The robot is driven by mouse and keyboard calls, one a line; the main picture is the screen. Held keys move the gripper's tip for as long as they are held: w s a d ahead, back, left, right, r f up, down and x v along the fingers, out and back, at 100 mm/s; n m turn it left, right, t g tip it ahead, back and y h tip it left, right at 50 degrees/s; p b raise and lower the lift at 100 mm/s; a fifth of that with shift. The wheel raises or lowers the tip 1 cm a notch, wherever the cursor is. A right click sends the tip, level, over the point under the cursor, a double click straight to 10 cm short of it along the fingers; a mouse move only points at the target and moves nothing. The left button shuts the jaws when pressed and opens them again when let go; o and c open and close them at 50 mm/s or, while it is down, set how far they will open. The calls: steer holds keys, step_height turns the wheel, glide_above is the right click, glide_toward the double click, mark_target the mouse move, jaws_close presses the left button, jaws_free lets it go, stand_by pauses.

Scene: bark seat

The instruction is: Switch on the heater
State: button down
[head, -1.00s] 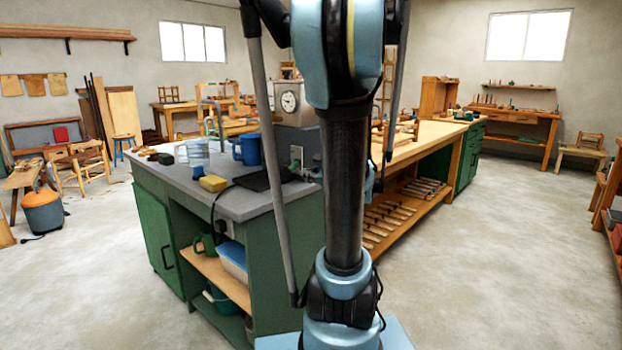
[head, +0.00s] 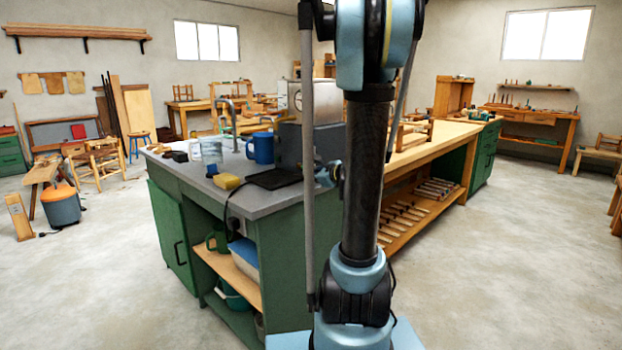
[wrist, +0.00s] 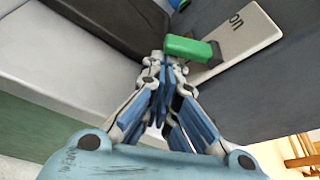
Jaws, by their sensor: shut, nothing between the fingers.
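A dark grey box (head: 290,145) stands on the grey-topped green cabinet (head: 222,192). In the wrist view, a pale plate (wrist: 243,38) marked "on" is set on a dark grey face (wrist: 292,75). A green switch piece (wrist: 188,48) sticks out at the plate's near end. My gripper (wrist: 166,62) is shut and empty, its fingertips close beside the green piece. I cannot tell whether they touch. In the head view my gripper (head: 326,175) is small, in front of the box, and the switch is hidden. No part is clearly labelled as a heater.
A long wooden bench (head: 440,138) runs to the right. The floor at right is clear.

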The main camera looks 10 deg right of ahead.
steer(key=shift+s+a+r+m, duration=0.15)
steer(key=shift+a+r+m, duration=0.05)
steer(key=shift+m, duration=0.3)
stand_by(0.3)
steer(key=shift+s+a+r+m+g+y, duration=0.3)
steer(key=shift+r+m+g+y, duration=0.25)
steer(key=shift+m, duration=0.35)
steer(key=m, duration=0.1)
steer(key=r+m+g+y, duration=0.1)
steer(key=m, duration=0.1)
steer(key=shift+s+a+r+y, duration=0.15)
steer(key=shift+s+a+y, duration=0.1)
steer(key=shift+a, duration=0.1)
steer(key=shift+r, duration=0.1)
steer(key=shift+w+r, duration=0.1)
steer(key=shift+r, duration=0.65)
